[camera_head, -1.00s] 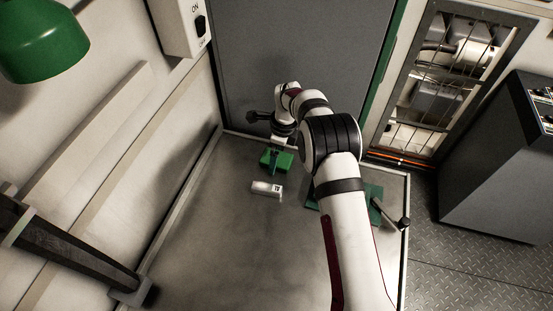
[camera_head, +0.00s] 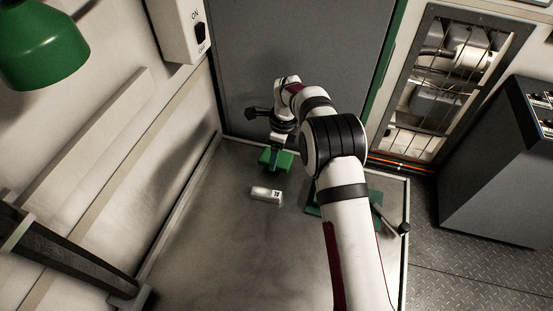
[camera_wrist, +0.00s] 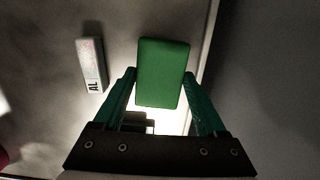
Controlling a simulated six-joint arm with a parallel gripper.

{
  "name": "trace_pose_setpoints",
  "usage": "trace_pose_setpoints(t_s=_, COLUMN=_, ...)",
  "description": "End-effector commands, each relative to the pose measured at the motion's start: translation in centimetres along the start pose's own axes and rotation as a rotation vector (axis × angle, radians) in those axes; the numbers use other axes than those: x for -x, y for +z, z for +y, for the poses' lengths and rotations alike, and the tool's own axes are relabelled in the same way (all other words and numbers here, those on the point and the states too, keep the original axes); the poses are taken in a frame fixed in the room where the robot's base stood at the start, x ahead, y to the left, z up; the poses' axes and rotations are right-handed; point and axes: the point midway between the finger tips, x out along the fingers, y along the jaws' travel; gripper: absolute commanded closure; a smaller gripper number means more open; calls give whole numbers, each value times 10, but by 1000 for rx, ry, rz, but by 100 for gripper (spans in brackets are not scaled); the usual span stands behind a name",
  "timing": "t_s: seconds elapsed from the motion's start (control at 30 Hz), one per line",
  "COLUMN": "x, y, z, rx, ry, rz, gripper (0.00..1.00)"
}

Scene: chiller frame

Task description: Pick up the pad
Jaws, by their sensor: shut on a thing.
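The pad is a green block (camera_head: 284,160) near the back of the grey work surface in the head view. In the wrist view the pad (camera_wrist: 162,72) sits between the two green fingertips of my gripper (camera_wrist: 160,88), which are closed against its sides. My gripper (camera_head: 275,160) reaches down onto it from above in the head view. Whether the pad is clear of the surface is hard to tell.
A white block (camera_head: 266,195) marked AL lies just in front of the pad; it also shows in the wrist view (camera_wrist: 91,65). A green fixture with a lever (camera_head: 388,217) is at the right, partly behind my arm. A grey panel (camera_head: 290,50) rises behind. The front-left surface is clear.

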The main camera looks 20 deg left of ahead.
Motion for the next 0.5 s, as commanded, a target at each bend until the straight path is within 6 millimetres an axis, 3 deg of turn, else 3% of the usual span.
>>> trace_pose_setpoints(t_s=0.07, x=16, y=-4, z=-1, rx=-1, ry=-3, rz=0, gripper=78)
trace_pose_setpoints(t_s=0.5, x=84, y=-94, z=4, rx=-2, ry=-1, rz=1, gripper=78)
